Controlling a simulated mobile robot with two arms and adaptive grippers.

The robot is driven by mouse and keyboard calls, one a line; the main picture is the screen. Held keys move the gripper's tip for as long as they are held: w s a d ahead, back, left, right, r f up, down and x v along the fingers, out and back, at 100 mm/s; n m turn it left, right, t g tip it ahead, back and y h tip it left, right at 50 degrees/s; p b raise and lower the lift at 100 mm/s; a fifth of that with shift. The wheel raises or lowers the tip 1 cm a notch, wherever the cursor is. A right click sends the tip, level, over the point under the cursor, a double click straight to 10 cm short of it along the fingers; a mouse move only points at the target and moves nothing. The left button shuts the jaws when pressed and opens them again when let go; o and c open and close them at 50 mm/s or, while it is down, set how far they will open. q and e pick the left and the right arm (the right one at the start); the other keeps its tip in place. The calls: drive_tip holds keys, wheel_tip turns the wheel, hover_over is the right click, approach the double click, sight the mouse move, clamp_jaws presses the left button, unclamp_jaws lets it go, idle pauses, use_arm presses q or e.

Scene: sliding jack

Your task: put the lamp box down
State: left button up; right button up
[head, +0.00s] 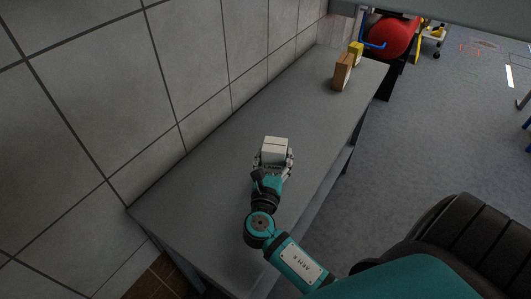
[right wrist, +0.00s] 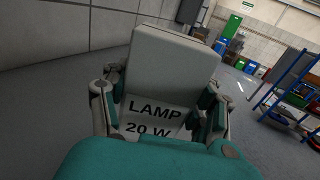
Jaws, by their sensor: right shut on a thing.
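The lamp box (head: 275,145) is a white box between the fingers of my right gripper (head: 273,160), over the near half of the grey bench (head: 215,150). In the right wrist view the lamp box (right wrist: 172,65) stands upright, with the label "LAMP 20 W" facing me. The fingers of my right gripper (right wrist: 160,112) are shut on its two sides. I cannot tell whether its underside touches the bench top. My left gripper is in neither view.
A brown box (head: 342,72) and a yellow box (head: 356,52) stand at the far end of the bench. A tiled wall (head: 110,80) runs along the bench's left side. The bench top around the lamp box is clear. A red rounded object (head: 392,37) is beyond the far end.

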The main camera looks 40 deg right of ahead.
drive_tip(key=w+f, duration=0.3)
drive_tip(key=w, duration=0.1)
drive_tip(key=shift+a+f, duration=0.1)
drive_tip(key=shift+a, duration=0.15)
drive_tip(key=shift+f, duration=0.45)
drive_tip(key=o, duration=1.3)
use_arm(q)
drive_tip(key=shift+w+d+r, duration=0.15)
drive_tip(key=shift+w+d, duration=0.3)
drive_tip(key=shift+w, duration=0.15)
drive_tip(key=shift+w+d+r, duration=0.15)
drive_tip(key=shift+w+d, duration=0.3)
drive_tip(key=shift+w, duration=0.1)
